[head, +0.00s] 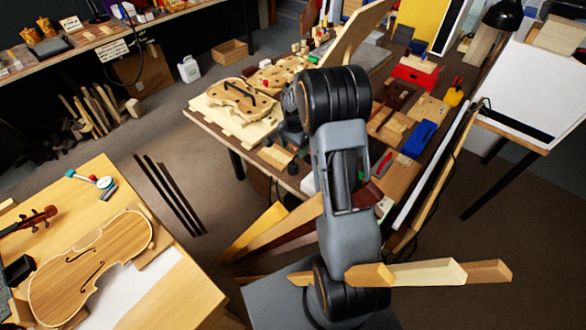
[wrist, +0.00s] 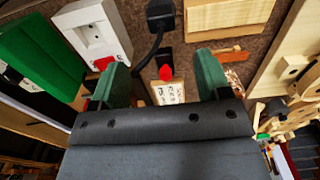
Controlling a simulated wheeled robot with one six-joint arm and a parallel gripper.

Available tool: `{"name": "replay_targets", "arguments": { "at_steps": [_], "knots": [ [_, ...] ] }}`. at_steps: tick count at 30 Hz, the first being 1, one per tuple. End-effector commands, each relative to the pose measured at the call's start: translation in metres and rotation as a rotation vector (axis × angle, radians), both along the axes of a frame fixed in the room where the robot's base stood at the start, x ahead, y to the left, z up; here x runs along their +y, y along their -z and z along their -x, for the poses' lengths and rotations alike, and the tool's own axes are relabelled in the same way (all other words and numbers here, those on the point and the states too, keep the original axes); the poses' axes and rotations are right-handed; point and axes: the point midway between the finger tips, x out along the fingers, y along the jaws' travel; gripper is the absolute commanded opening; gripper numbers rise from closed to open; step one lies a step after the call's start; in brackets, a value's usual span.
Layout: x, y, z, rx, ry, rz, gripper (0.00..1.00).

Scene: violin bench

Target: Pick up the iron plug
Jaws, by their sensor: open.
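In the wrist view a black plug-like block (wrist: 161,14) with a black cable lies on the brown bench top at the top middle. It is probably the iron plug, but I cannot be sure. The cable runs down from it towards a small dark piece with a red tip (wrist: 166,72). My gripper (wrist: 162,65) shows two green fingers spread wide apart with nothing held between them. The black block lies beyond the fingertips in the picture. In the head view my arm hides much of the bench and I cannot make out the plug.
A white socket box (wrist: 98,32) with a red switch lies left of the black block, beside a green block (wrist: 40,52). A wooden block (wrist: 228,14) lies to the right. A small labelled card (wrist: 168,93) shows between the fingers. The bench (head: 215,125) is crowded.

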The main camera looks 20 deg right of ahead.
Motion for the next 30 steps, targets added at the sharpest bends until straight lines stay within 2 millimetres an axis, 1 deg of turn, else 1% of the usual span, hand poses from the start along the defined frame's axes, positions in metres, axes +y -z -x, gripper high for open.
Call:
{"name": "replay_targets", "arguments": {
  "at_steps": [1, 6, 9, 17, 24, 27, 30],
  "knots": [
    [0.000, 0.010, 0.000, 0.004, 0.000, -0.001, 0.70],
    [0.000, 0.037, 0.000, 0.003, -0.002, -0.001, 0.70],
    [0.000, 0.047, 0.000, 0.001, -0.002, -0.001, 0.70],
    [0.001, 0.061, 0.000, 0.001, -0.003, -0.001, 0.70],
    [0.003, 0.093, 0.000, 0.003, -0.003, -0.001, 0.70],
    [0.003, 0.102, -0.001, 0.000, -0.003, 0.000, 0.70],
    [0.003, 0.106, -0.001, 0.000, -0.003, 0.000, 0.70]
  ]
}}
